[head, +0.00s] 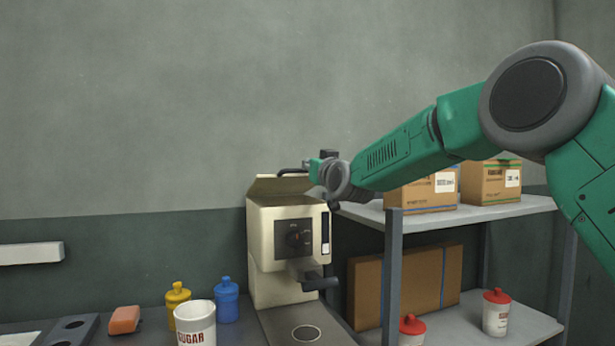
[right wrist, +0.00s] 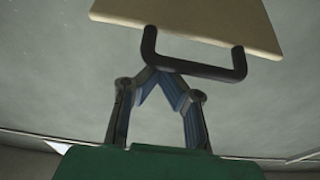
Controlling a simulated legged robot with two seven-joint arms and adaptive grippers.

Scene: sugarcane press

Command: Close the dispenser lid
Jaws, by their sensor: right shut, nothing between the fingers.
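The dispenser (head: 288,265) is a cream machine with a dark knob panel, standing at the back of the counter. Its lid (head: 284,186) stands raised at the top. In the right wrist view the cream lid (right wrist: 190,18) shows with its black handle (right wrist: 195,68). My right gripper (head: 300,168) is at the top of the dispenser by the lid. In the right wrist view the right gripper (right wrist: 165,78) has its fingertips together, close to the left part of the handle. Whether they touch it I cannot tell. My left gripper is out of view.
A sugar cup (head: 196,324), a yellow bottle (head: 178,300), a blue bottle (head: 227,302) and an orange block (head: 125,319) stand left of the dispenser. A metal shelf (head: 500,211) with boxes (head: 430,192) and red-lidded jars (head: 496,314) stands on the right, under my arm.

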